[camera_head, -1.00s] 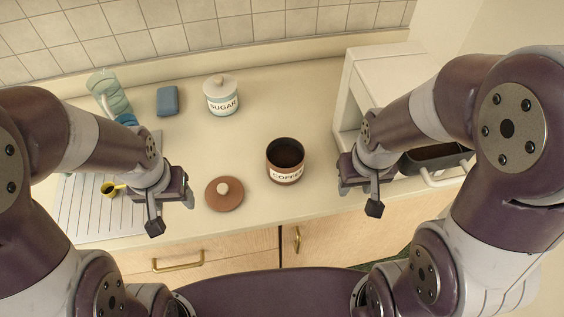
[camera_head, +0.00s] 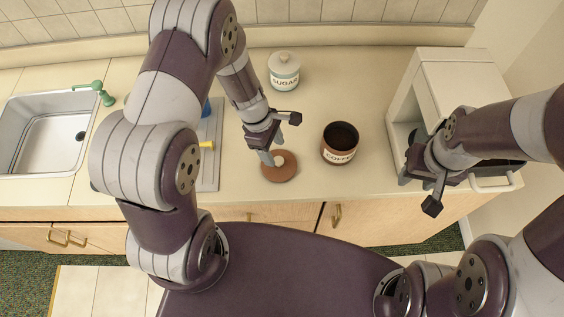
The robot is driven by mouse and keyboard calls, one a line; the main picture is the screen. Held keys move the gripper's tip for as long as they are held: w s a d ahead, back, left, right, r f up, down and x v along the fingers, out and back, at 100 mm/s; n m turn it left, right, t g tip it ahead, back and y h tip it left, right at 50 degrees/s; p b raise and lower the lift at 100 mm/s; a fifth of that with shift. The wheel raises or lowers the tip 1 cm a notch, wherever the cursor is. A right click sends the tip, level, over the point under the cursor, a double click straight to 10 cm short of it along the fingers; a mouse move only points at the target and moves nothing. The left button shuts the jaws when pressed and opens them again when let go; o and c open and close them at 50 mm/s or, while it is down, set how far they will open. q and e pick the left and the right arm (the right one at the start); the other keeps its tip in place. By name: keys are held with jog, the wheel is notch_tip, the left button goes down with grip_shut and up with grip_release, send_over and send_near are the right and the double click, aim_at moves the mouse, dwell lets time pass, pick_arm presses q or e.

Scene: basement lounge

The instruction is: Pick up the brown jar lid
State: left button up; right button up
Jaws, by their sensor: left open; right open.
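The brown jar lid (camera_head: 283,172) lies flat on the counter with its pale round knob (camera_head: 279,160) facing up. My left gripper (camera_head: 280,139) is open just above and behind the lid, with one finger by the knob; I cannot tell if they touch. The brown coffee jar (camera_head: 340,146) stands open to the right of the lid, with dark contents inside. My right gripper (camera_head: 422,192) is open and empty near the counter's front edge, in front of the white machine.
The sugar jar (camera_head: 284,72), lidded, stands behind. A white machine (camera_head: 455,95) stands at right. A metal sink (camera_head: 45,135) with a green tap (camera_head: 98,90) is at left. A drainboard (camera_head: 210,170) with a yellow item is partly hidden by my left arm.

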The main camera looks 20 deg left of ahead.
aim_at(278, 159)
pick_arm(q)
notch_tip(278, 159, down, 4)
jog(key=shift+w+r+p, duration=0.15)
jog(key=shift+p, duration=0.4)
jog(key=shift+d+x, duration=0.25)
jog(key=shift+x, duration=0.9)
jog(key=shift+w+d, duration=0.1)
jog(key=shift+d, duration=0.05)
jog(key=shift+c, duration=0.9)
jog(key=shift+a, duration=0.3)
jog(key=c, duration=0.9)
jog(key=shift+d, duration=0.15)
grip_shut()
pick_arm(e)
jog(key=shift+a+r, duration=0.45)
jog(key=shift+r, duration=0.15)
